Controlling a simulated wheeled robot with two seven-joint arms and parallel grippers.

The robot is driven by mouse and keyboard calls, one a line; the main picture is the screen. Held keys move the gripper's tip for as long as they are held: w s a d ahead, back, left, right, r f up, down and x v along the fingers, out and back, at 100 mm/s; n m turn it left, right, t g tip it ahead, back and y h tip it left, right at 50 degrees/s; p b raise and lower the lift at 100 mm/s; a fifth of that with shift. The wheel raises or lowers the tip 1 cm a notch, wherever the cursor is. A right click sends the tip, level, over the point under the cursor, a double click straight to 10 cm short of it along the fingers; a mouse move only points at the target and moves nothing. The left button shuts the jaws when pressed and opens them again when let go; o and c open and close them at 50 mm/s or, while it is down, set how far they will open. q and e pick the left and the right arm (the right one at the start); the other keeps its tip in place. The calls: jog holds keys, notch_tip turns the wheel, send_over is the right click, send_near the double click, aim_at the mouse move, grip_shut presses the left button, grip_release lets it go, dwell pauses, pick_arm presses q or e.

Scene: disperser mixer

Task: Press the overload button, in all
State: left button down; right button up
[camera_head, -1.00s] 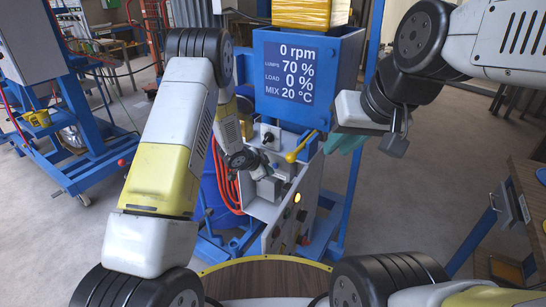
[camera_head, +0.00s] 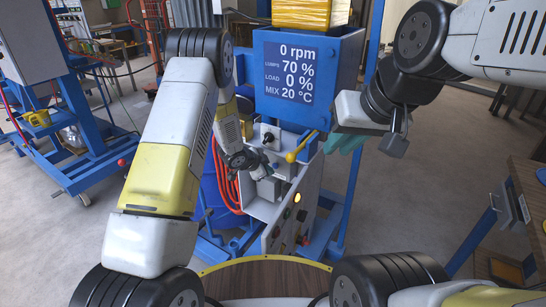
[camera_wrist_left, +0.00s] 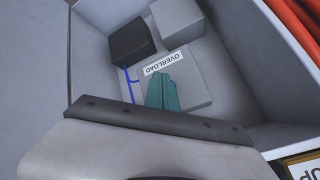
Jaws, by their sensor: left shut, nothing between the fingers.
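The disperser's grey control box (camera_head: 262,207) stands open in the middle of the head view. In the left wrist view, a white label reading OVERLOAD (camera_wrist_left: 165,63) sits on a grey block (camera_wrist_left: 190,88) inside it. My left gripper (camera_wrist_left: 163,92) is shut and empty, its teal fingertips at the block just beside the label. The overload button itself is not visible; the fingers may cover it. Whether the fingertips touch the block I cannot tell.
A display (camera_head: 288,71) reads 0 rpm, 70 % lumps, 0 % load, 20 °C. A yellow-knobbed lever (camera_head: 291,157) and a panel with a lit button (camera_head: 297,198) are close to my left gripper. Orange hoses (camera_head: 225,178) run left of the box. A dark block (camera_wrist_left: 132,40) sits near the label.

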aim_at(276, 166)
pick_arm(q)
jog(key=shift+w+d, duration=0.1)
jog(key=shift+w+d+r, duration=0.1)
jog(key=shift+w+d, duration=0.05)
jog(key=shift+w, duration=0.15)
jog(key=shift+w+d+r, duration=0.15)
jog(key=shift+d+r, duration=0.05)
dwell(0.3)
jog(key=shift+w+d+r, duration=0.2)
jog(key=shift+w+d, duration=0.25)
jog(key=shift+d, duration=0.05)
dwell(0.9)
jog(key=shift+s+r, duration=0.1)
jog(key=shift+r, duration=0.2)
jog(key=shift+s+a, duration=0.1)
jog(key=shift+s, duration=0.05)
dwell(0.3)
jog(key=s+a, duration=0.2)
jog(key=s, duration=0.1)
jog(key=s+a, duration=0.1)
jog(key=shift+s+a+f, duration=0.15)
jog(key=shift+s+f, duration=0.1)
